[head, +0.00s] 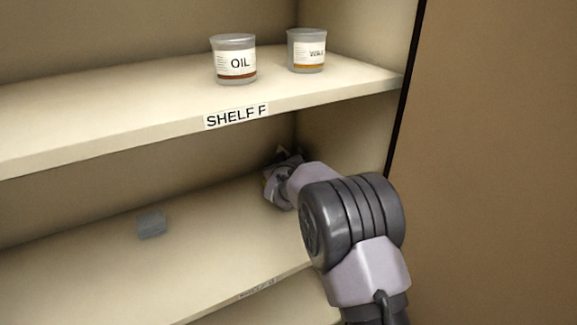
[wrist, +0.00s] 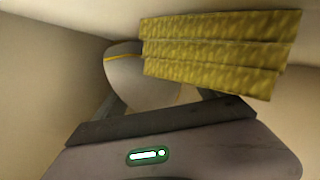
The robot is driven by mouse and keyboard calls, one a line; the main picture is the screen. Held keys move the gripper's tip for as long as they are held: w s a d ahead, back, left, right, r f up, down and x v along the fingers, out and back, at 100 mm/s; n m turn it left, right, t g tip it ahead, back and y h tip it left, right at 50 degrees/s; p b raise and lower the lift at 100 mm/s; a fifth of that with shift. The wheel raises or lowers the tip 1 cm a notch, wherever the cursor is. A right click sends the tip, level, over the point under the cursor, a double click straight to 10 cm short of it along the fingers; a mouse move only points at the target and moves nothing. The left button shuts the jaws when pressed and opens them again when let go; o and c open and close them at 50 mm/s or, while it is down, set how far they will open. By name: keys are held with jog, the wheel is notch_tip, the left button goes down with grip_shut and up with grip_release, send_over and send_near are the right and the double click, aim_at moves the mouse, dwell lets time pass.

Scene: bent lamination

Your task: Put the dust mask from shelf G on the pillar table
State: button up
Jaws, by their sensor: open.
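In the wrist view a pale grey rounded thing with a thin yellow band, which looks like the dust mask (wrist: 125,76), lies just beyond and partly between my fingers. The yellow ribbed stack covers its right part. My gripper (wrist: 160,100) is open, with one finger on each side of the mask's lower part; I cannot tell whether they touch it. In the head view my gripper (head: 283,176) reaches into the back right corner of the lower shelf (head: 75,262), under shelf F. The mask cannot be made out there, behind my gripper.
The yellow ribbed stack (wrist: 220,50) sits close by at the upper right of the wrist view. A grey block (head: 151,222) stands on the lower shelf, left of my gripper. Shelf F (head: 120,112) is overhead with an oil tin (head: 233,60) and another tin (head: 306,51).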

jog(key=shift+r, duration=0.1)
jog(key=c, duration=1.7)
